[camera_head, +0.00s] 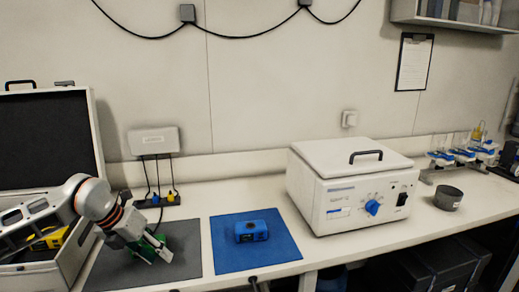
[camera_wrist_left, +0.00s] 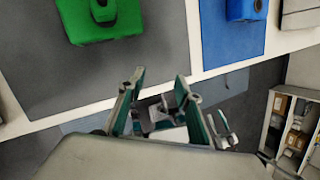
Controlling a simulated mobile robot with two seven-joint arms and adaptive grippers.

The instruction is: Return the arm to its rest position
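My left arm comes in from the left in the head view, and its gripper (camera_head: 155,252) is over the grey mat (camera_head: 190,262). In the left wrist view the two fingers of this gripper (camera_wrist_left: 158,82) stand apart with nothing between them. A green device (camera_head: 162,240) sits on the grey mat, partly hidden behind the gripper in the head view. In the left wrist view the green device (camera_wrist_left: 104,28) lies beyond the fingertips, apart from them.
A blue device (camera_head: 252,231) sits on a blue mat (camera_head: 226,262). A white incubator box (camera_head: 350,190) with its lid down stands right of it. An open case (camera_head: 98,150) with a yellow item (camera_head: 50,240) is at the left. A dark round bowl (camera_head: 447,198) stands at the right.

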